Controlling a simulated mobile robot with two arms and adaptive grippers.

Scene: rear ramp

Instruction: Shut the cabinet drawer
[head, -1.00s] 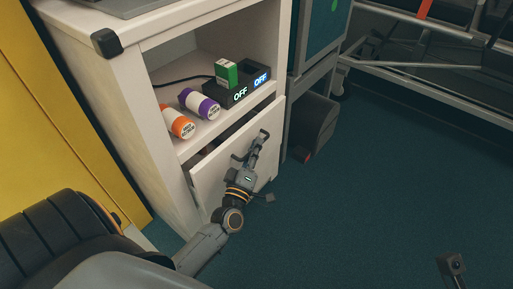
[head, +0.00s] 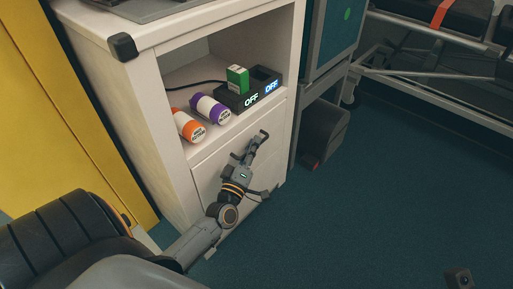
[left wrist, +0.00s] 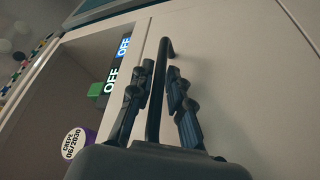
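The white cabinet (head: 150,130) stands left of centre in the head view. Its drawer front (head: 208,178) is below the open shelf, and no gap shows above it now. The dark bar handle (left wrist: 157,88) stands out from the drawer front in the left wrist view. My left gripper (head: 250,148) is at the drawer front. In the left wrist view its two fingers (left wrist: 157,98) are spread on either side of the handle, with room between fingers and bar. My right gripper is out of view; only a small part of mine shows at the bottom right.
On the shelf lie an orange-capped bottle (head: 187,126) and a purple-capped bottle (head: 209,108). A green box (head: 237,79) stands in a black unit (head: 250,98) reading OFF. A dark bin (head: 325,132) is right of the cabinet. The teal floor (head: 370,210) is clear at right.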

